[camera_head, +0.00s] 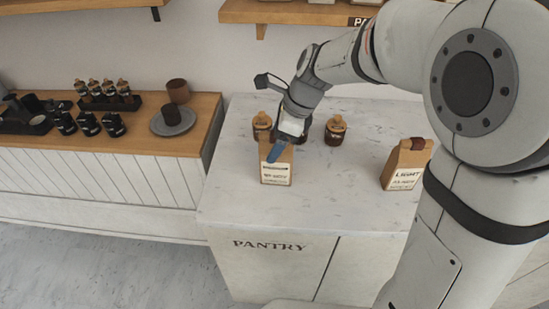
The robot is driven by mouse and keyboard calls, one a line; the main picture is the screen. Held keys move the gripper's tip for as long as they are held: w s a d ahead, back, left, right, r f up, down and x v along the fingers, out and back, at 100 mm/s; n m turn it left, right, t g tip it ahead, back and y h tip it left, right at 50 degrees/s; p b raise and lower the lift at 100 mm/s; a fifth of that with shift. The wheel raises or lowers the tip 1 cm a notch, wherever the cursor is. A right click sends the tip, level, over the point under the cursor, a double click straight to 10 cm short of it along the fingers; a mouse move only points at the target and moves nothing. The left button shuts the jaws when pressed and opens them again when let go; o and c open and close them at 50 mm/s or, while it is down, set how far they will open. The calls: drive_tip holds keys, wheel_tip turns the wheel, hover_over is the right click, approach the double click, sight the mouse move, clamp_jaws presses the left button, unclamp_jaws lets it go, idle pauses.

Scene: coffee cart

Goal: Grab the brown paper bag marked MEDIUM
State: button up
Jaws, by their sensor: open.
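A brown paper bag (268,163) with a white label stands upright on the white pantry counter. Its label print is too small to read surely. My gripper (275,152) is right at the top of this bag and hides its upper part. The blue fingertip overlaps the bag in this view; I cannot tell whether it touches. The jaws are open. A second brown bag (406,163), labelled LIGHT, stands at the right of the counter.
Two dark jars with wooden lids, one left (262,124) and one right (335,131), stand behind the nearer bag. The pantry counter's (330,205) front is clear. A wooden counter (200,105) at left holds a grey plate (158,124), a cup (178,90) and several dark jars.

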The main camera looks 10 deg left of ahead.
drive_tip(key=shift+x, duration=0.9)
drive_tip(key=shift+c, duration=0.2)
drive_tip(key=c, duration=1.5)
